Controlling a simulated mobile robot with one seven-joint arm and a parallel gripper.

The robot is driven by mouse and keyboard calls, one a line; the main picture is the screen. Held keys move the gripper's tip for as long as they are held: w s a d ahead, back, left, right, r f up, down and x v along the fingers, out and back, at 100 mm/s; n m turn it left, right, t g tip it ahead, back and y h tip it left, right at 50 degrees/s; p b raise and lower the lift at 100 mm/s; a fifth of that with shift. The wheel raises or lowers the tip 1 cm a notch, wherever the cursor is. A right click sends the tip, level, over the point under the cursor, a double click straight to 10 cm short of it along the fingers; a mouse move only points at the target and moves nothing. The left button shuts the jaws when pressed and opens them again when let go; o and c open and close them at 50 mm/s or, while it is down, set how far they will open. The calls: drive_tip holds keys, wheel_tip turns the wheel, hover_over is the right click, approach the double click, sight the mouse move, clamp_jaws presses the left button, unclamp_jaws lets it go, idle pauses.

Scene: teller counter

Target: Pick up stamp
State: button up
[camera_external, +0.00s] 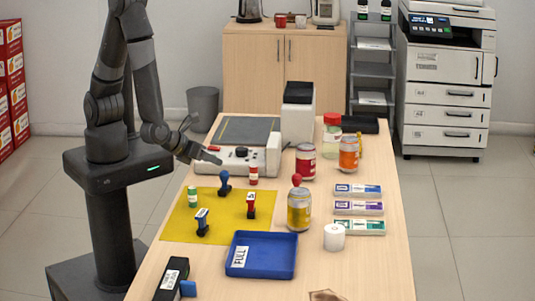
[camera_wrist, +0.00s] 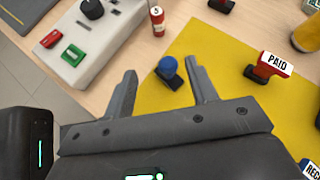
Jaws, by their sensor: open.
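A stamp with a round blue knob and dark base (camera_external: 224,183) stands on the yellow mat (camera_external: 178,226). In the wrist view the blue-knobbed stamp (camera_wrist: 168,68) sits beyond and between my fingertips, apart from both. My gripper (camera_external: 213,156) is open and empty above the counter, over the front of the grey machine; its fingers also show in the wrist view (camera_wrist: 161,75). A red PAID stamp (camera_external: 250,206) and a blue-handled stamp (camera_external: 203,222) also stand on the mat. The PAID stamp shows right in the wrist view (camera_wrist: 268,65). A red-knobbed stamp (camera_external: 296,180) is partly hidden behind a yellow can.
The grey machine (camera_external: 236,159) stands behind the mat. A small red bottle (camera_external: 253,174) and a green bottle (camera_external: 192,197) stand near the stamp. The yellow can (camera_external: 299,210) is right, the blue FULL tray (camera_external: 281,257) in front. Several boxes (camera_external: 358,208) lie at the right.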

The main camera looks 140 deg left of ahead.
sight(229, 187)
drive_tip(key=f+m, duration=0.2)
drive_tip(key=f, duration=0.1)
drive_tip(key=shift+w+f+m+t, duration=0.3)
drive_tip(key=shift+f+m+t, duration=0.05)
drive_tip(key=shift+m+t, duration=0.05)
drive_tip(key=shift+a+f, duration=0.15)
drive_tip(key=shift+a, duration=0.05)
drive_tip(key=shift+x, duration=3.6)
drive_tip(key=shift+d, duration=0.1)
drive_tip(key=shift+c, duration=0.3)
drive_tip(key=c, duration=1)
